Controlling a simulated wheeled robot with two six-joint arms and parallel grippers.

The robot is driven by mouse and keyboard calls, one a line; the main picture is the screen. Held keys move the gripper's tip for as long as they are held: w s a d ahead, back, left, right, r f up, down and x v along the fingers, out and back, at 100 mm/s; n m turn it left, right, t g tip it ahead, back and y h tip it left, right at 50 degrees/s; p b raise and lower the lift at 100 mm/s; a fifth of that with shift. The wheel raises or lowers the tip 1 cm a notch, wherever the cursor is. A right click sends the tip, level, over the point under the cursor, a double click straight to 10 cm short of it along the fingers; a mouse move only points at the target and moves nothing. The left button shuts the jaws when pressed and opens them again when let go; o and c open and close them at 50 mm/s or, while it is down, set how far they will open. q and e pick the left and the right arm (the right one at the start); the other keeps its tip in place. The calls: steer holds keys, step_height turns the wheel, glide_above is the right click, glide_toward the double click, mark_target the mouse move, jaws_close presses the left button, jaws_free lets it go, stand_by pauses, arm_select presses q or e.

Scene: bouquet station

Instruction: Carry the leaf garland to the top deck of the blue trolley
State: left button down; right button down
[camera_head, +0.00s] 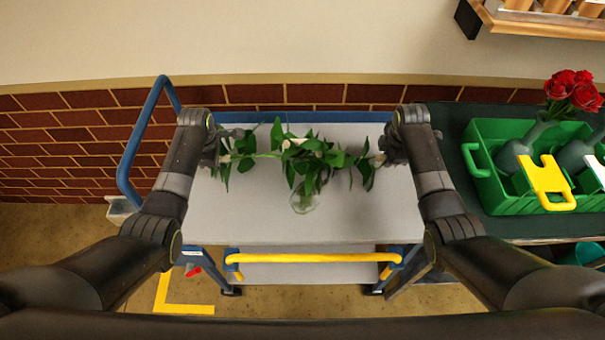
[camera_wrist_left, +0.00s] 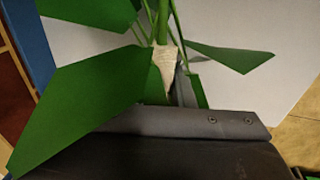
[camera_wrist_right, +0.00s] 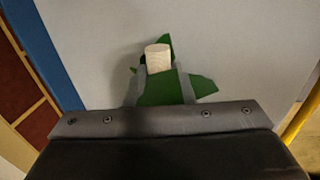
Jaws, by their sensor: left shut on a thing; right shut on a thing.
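The leaf garland (camera_head: 290,146) is a string of green leaves stretched left to right over the grey top deck (camera_head: 270,223) of the blue trolley. My left gripper (camera_head: 232,150) is shut on its left end; in the left wrist view a pale wrapped stem (camera_wrist_left: 163,65) sits at the jaws among large leaves. My right gripper (camera_head: 376,158) is shut on its right end, where the right wrist view shows a pale stub (camera_wrist_right: 158,58) and leaves between the fingers. Whether the garland touches the deck is hard to tell.
A clear glass vase (camera_head: 304,198) appears below the garland's middle. The trolley has a blue handle (camera_head: 126,160) at left and a yellow bar (camera_head: 312,257) in front. A green crate (camera_head: 500,196) with red roses (camera_head: 573,90) stands on the dark table at right. A brick wall is behind.

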mark_target(223, 173)
arm_select(q)
steer(key=shift+a+f, duration=0.1)
arm_select(e)
steer(key=shift+f, duration=0.1)
